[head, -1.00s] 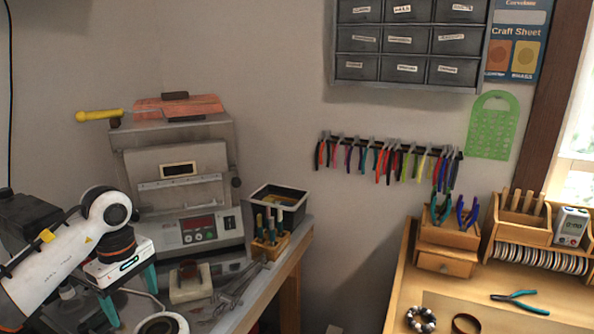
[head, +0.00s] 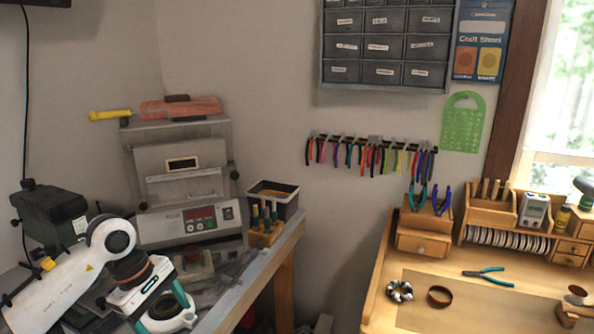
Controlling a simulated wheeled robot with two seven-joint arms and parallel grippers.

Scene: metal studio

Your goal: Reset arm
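My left arm (head: 62,285), white with dark joints, comes in from the left in the head view, in front of the grey bench. Its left gripper (head: 161,309) points down and has two teal fingers standing apart. It is open, and I see nothing held between them. The lower finger ends are partly out of view at the bottom edge. My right gripper is not in view.
A kiln-like machine (head: 190,216) stands on the left bench beside a tool block (head: 265,237) and a black bin (head: 273,197). On the right, a wooden workbench holds teal pliers (head: 487,277), a bracelet (head: 400,291) and a brown ring (head: 440,296). A gap separates the benches.

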